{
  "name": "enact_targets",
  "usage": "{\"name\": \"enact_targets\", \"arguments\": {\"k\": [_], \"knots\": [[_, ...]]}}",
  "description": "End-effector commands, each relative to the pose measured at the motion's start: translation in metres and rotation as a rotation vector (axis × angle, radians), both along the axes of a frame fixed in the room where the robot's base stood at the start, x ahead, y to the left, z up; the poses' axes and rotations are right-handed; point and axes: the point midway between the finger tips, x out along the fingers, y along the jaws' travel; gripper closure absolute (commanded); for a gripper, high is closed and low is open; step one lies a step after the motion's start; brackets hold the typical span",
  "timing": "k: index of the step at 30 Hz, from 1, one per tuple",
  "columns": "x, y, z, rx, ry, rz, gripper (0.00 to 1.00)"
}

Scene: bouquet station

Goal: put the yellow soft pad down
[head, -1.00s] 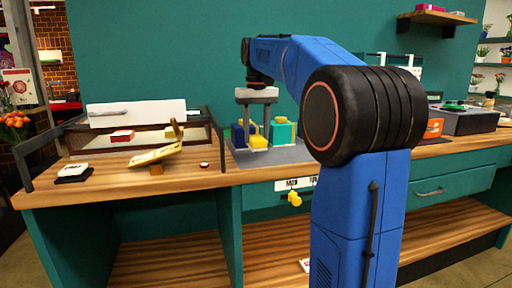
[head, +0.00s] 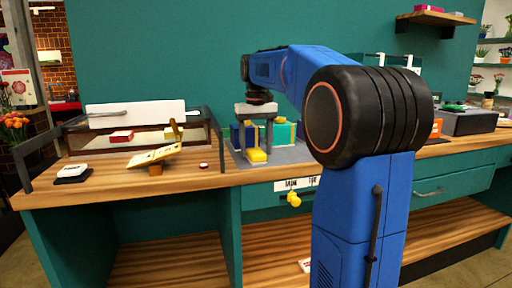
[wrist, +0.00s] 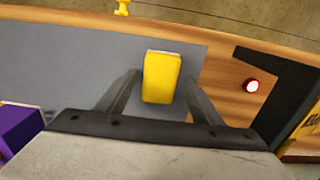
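The yellow soft pad (wrist: 162,77) is a small block with a pale far edge. It lies at the front right part of a grey mat (wrist: 75,65) on the bench. In the head view the yellow soft pad (head: 256,156) shows below my gripper (head: 256,140). In the wrist view my gripper (wrist: 162,85) has one finger on each side of the pad, with a narrow gap showing on both sides. The fingers look open around it. Whether the pad's underside fully touches the mat is hard to see.
Purple (wrist: 18,128) and teal (head: 283,131) blocks stand on the mat behind. A yellow tilted stand (head: 155,155), a red button (head: 204,165) and a dark-framed case (head: 75,143) are to the left. Bare wood lies between.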

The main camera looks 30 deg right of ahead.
Motion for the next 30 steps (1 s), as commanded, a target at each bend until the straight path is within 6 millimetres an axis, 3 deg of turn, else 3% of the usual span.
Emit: {"name": "enact_targets", "arguments": {"k": [11, 24, 30], "knots": [[0.001, 0.000, 0.012, -0.001, -0.002, 0.000, 0.40], [0.001, 0.000, 0.092, -0.001, -0.002, 0.000, 0.40], [0.000, 0.000, 0.115, 0.000, -0.001, 0.000, 0.40]]}}
